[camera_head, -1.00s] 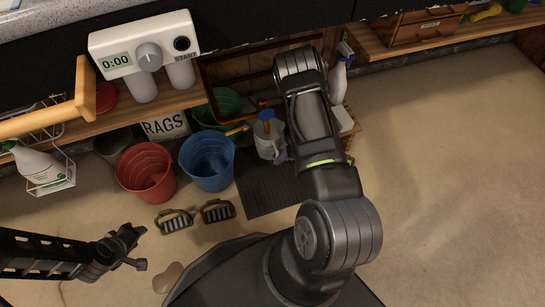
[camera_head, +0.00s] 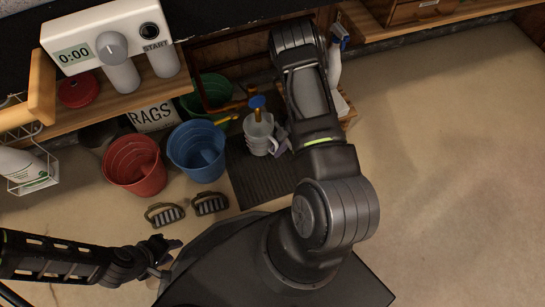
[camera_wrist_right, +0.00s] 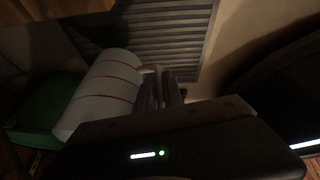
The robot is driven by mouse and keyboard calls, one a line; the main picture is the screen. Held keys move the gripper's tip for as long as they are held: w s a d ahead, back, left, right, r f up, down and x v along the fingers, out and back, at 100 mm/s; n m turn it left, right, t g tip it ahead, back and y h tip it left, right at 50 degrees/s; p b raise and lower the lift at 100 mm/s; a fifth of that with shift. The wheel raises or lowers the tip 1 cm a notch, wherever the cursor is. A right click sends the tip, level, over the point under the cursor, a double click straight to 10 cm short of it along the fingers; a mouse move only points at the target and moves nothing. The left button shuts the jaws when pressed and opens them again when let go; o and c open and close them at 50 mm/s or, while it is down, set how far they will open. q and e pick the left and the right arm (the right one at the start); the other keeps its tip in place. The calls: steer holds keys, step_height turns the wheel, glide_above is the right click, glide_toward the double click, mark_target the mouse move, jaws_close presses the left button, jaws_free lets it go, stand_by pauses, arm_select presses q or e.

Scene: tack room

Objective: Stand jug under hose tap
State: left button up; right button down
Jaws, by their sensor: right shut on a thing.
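The pale jug (camera_head: 261,143) with a side handle is upright by the dark ribbed mat (camera_head: 262,175) in the head view. In the right wrist view the jug (camera_wrist_right: 100,92) is white with red lines. My right gripper (camera_head: 283,143) is shut on its handle, at the jug's right side, and is partly hidden by my arm. The hose tap, with a blue knob (camera_head: 257,101) and brass spout (camera_head: 258,115), overlaps the jug's mouth from above. I cannot tell whether the jug's base touches the mat. My left gripper (camera_head: 172,257) is open and empty at lower left, far from the jug.
A blue bucket (camera_head: 197,160), a red bucket (camera_head: 135,174) and a green tub (camera_head: 208,90) stand left of the mat. A spray bottle (camera_head: 334,66) is right of my arm. The floor at right is clear.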

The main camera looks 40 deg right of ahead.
step_height(320, 180, down, 2)
arm_select(q)
steer(key=shift+w+f, duration=0.1)
steer(key=shift+f, duration=0.4)
arm_select(e)
steer(key=shift+r, duration=0.1)
